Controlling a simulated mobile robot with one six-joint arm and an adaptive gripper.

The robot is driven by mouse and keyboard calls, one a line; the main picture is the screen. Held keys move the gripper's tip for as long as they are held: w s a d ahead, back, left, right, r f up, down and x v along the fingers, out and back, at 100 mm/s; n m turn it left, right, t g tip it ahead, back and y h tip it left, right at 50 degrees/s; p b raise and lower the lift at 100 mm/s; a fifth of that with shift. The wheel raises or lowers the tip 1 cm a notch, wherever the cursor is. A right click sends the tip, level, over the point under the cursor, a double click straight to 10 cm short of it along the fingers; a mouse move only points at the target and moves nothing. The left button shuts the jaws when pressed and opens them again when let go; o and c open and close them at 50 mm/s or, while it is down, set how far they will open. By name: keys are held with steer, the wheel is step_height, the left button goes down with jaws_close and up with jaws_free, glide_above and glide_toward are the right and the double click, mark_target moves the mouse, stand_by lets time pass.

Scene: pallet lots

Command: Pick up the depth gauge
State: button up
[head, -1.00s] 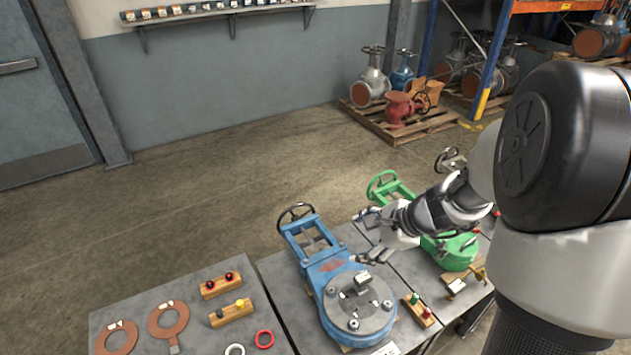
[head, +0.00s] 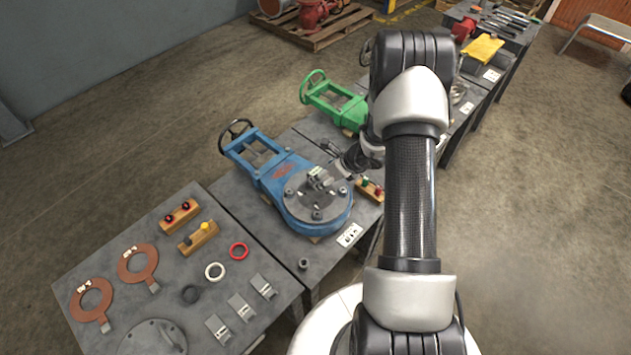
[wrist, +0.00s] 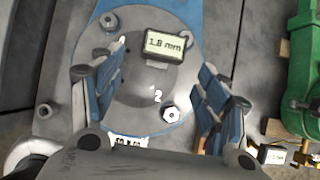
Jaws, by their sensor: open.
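The small gauge with a pale display (wrist: 167,45), apparently the depth gauge, reads "1.8 mm" in the wrist view. It sits on the round grey flange of the blue valve (wrist: 165,12); in the head view the gauge (head: 320,178) is on top of the flange. My gripper (wrist: 143,78) is open above the flange, its two blue-grey padded fingers spread either side of a round grey part marked "2". The display is near the far side of the gap, and nothing is held. In the head view my arm partly hides the gripper.
A green valve (head: 335,102) stands behind, beside my arm. The left table holds copper rings (head: 138,262), small rings and metal plates. A second small display (wrist: 272,154) lies near the green valve.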

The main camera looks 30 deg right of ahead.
steer(key=b+x, duration=0.1)
steer(key=x, duration=0.7)
steer(key=shift+w+r+b, duration=0.25)
steer(key=shift+b, duration=0.15)
steer(key=shift+c, duration=0.5)
jaws_close()
steer(key=shift+r, duration=0.15)
